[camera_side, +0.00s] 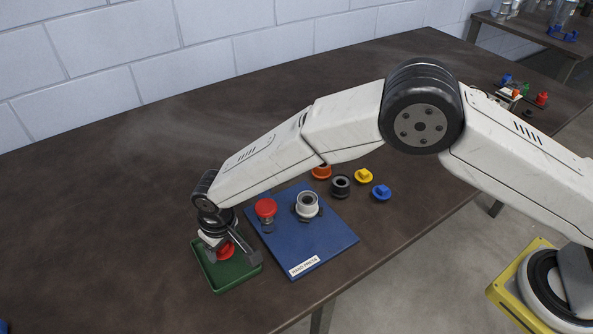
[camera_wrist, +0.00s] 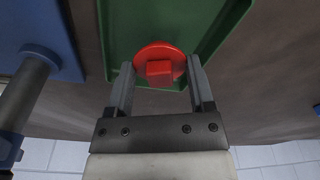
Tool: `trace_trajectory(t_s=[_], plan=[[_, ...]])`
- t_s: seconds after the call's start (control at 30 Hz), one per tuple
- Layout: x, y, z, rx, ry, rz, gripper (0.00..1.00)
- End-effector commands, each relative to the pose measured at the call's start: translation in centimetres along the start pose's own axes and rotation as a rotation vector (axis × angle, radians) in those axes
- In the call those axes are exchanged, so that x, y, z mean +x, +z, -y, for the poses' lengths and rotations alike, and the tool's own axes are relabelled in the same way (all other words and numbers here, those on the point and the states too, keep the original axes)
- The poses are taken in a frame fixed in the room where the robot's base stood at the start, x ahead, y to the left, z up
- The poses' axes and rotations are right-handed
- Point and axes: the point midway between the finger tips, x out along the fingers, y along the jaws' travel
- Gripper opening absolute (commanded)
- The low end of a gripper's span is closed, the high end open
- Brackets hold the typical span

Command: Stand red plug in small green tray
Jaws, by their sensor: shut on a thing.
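The red plug (camera_side: 226,250) is at the small green tray (camera_side: 236,281), inside its rim in the side view. In the wrist view the red plug (camera_wrist: 160,66) shows a round flange with a square block on top, facing the camera. My gripper (camera_side: 222,252) points down over the tray. In the wrist view my gripper (camera_wrist: 160,78) has one finger on each side of the plug, shut on it. The green tray (camera_wrist: 215,60) lies behind the plug there. The plug's underside is hidden, so I cannot tell whether it touches the tray floor.
A blue hand-press board (camera_side: 335,238) with a red knob (camera_side: 266,208) and a pale ring fixture (camera_side: 307,203) stands right of the tray. Orange (camera_side: 321,172), black (camera_side: 341,186), yellow (camera_side: 363,176) and blue (camera_side: 381,193) parts lie behind it.

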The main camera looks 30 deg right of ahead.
Motion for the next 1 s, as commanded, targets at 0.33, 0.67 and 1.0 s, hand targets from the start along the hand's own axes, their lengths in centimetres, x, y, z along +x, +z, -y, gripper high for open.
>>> trace_trajectory(t_s=[0.33,0.67,1.0], plan=[[1.7,0.2,0.0,0.0,0.0,-0.002,0.14],[2.0,0.2,0.0,0.0,0.0,-0.001,0.78],[1.9,0.2,0.0,0.0,0.0,-0.001,1.0]])
